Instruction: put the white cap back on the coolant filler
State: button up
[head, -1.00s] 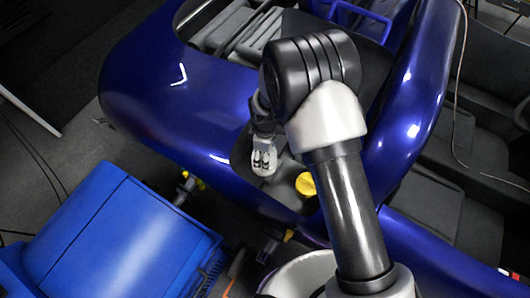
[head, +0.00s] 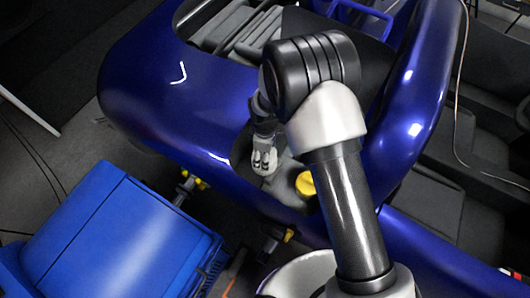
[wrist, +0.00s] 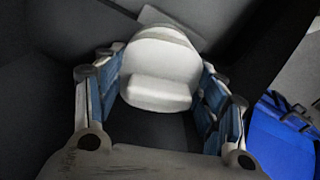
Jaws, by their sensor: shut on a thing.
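My gripper (wrist: 160,100) is shut on the white cap (wrist: 160,72), which shows between the two blue-padded fingers in the wrist view. The cap has a round top and a raised grip bar facing the camera. In the head view my gripper (head: 264,163) is over the dark recessed panel of the blue car body, left of a yellow cap (head: 305,184). The white cap is hard to make out there. I cannot pick out the coolant filler in either view; the gripper and cap may hide it. I cannot tell whether the cap touches anything beneath.
The blue car body (head: 165,85) curves around the panel. A blue box-shaped machine (head: 120,235) stands at the lower left, with yellow-and-black fittings (head: 190,182) between it and the car. Dark seats lie at the right.

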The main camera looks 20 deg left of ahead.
jog(key=shift+f, duration=0.15)
jog(key=o, duration=0.8)
jog(key=shift+r+p, duration=3.45)
jog(key=shift+r, duration=2.1)
